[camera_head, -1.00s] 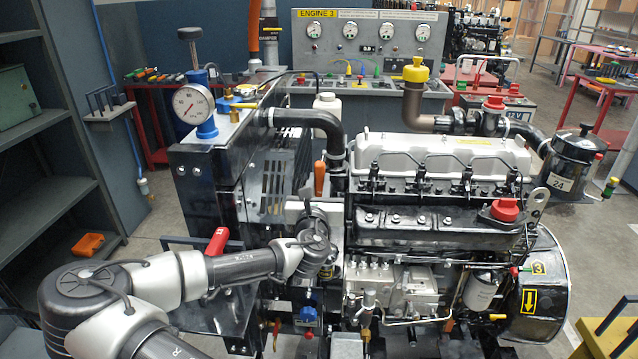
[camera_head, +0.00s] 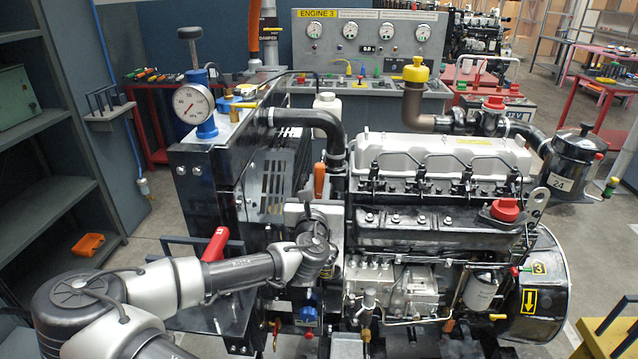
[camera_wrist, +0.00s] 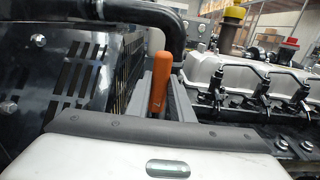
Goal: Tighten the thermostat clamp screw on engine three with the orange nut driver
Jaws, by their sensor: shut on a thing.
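The orange nut driver (camera_head: 319,179) stands roughly upright beside the black hose's lower end, in front of the engine. In the wrist view its orange handle (camera_wrist: 159,82) is between the grey fingers of my gripper (camera_wrist: 160,98), which is shut on it. The driver's tip is hidden in both views. The black coolant hose (camera_head: 322,120) bends down to the engine, with a band (camera_head: 337,157) near its lower end. The clamp screw itself is too small or hidden to make out. Engine three (camera_head: 440,215) carries a yellow "3" mark.
The radiator frame and fan guard (camera_head: 276,180) stand close left of the driver. A red-handled part (camera_head: 215,244) lies near my forearm. The gauge (camera_head: 193,103) and the engine 3 panel (camera_head: 365,45) are farther back. Room around the gripper is tight.

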